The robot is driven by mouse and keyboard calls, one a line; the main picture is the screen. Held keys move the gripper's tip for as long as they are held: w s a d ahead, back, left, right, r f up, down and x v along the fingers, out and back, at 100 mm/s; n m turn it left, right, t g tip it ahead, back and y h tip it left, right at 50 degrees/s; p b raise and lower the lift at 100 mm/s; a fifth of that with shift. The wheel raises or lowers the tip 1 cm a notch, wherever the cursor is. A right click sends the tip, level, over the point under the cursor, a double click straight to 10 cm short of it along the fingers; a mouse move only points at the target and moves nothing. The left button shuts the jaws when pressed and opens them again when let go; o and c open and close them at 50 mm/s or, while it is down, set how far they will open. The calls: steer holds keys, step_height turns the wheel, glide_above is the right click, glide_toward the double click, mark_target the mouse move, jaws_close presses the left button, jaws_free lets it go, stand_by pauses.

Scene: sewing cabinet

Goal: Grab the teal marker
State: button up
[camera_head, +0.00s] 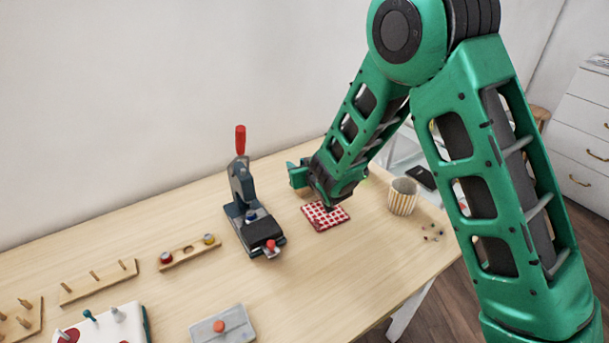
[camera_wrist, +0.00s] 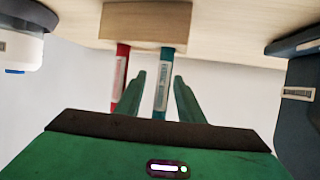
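The teal marker (camera_wrist: 163,85) stands in a wooden block in the wrist view, where the picture looks upside down. My gripper (camera_wrist: 158,76) is open, with one green finger on each side of the teal marker and a visible gap on both sides. How deep the marker sits between the fingers is hard to tell. A red marker (camera_wrist: 121,75) stands beside it, just outside the left finger. In the camera_head view, my gripper (camera_head: 299,175) is low over the back of the table, and I cannot make out the markers there.
The wooden block (camera_wrist: 147,22) holds the markers. A dark blue press (camera_head: 243,195) with a red handle stands to the left. A red checked cloth (camera_head: 325,215) and a striped cup (camera_head: 403,197) are near the arm. The table's front middle (camera_head: 320,275) is clear.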

steer(key=shift+w+a+f, duration=0.15)
steer(key=shift+w+f, duration=0.05)
steer(key=shift+w, duration=0.15)
jaws_close()
steer(key=shift+r, duration=0.15)
